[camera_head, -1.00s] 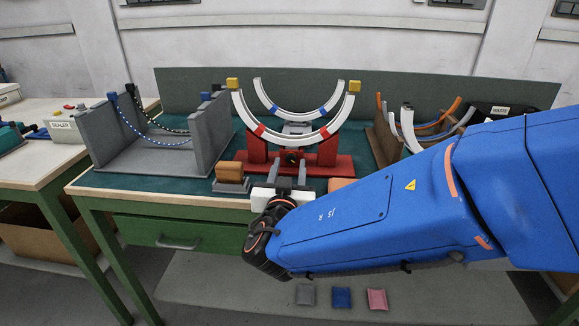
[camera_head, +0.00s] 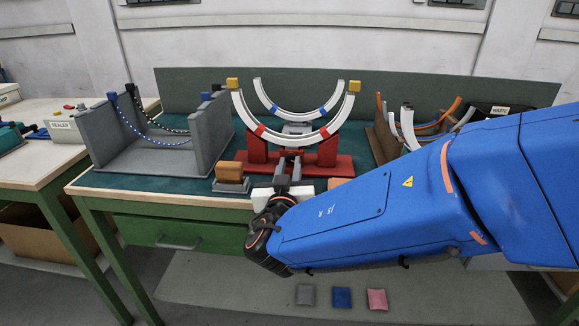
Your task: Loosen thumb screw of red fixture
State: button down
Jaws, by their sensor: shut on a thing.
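The red fixture (camera_head: 336,168) stands on the bench and cradles a pale curved arc (camera_head: 247,108) with yellow end blocks and red bands. My gripper (camera_head: 288,161) is at the front middle of the red fixture, its two grey fingers close together. It is shut on the fixture's thumb screw, which the fingers mostly hide. A second pale arc with blue bands (camera_head: 329,109) stands behind, on a grey support (camera_head: 297,128).
A grey open stand with strings of beads (camera_head: 110,140) is at left. A brown block on a grey base (camera_head: 231,172) stands close left of my gripper. A rack of coloured arcs (camera_head: 382,136) and a WASTE bin (camera_head: 500,111) are at right.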

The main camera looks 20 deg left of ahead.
jog(key=shift+n, duration=0.7)
jog(key=c, duration=1.5)
grip_release()
jog(key=shift+c, duration=0.2)
jog(key=v, duration=1.7)
jog(key=shift+s+d, duration=0.15)
